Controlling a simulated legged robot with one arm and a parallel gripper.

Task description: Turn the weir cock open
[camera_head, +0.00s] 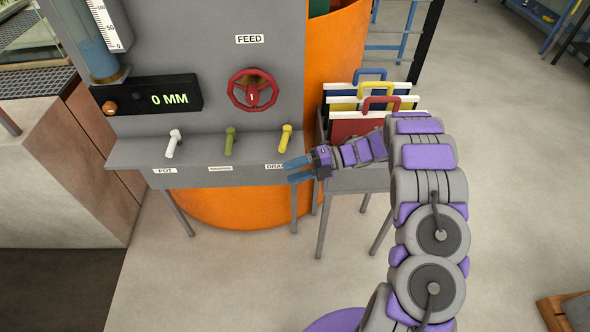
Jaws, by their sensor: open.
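Three cocks stand on the grey ledge (200,152) of the panel: a white-handled one (173,143) at the left, a green one (230,140) in the middle and a yellow one (285,138) at the right. The left label (164,171) reads POT. The middle label (220,169) is too small to read. The right label (274,166) starts with "DRA", and its end is hidden by my gripper. No label legibly reads weir. My gripper (297,170) has blue fingers, open and empty, pointing left just in front of the ledge, below and right of the yellow handle.
A red handwheel (253,90) marked FEED is above the cocks, beside a display (155,98) reading 0 MM. An orange drum (225,208) stands behind the ledge. A grey cart (352,180) with colored boards stands close right. The floor in front is clear.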

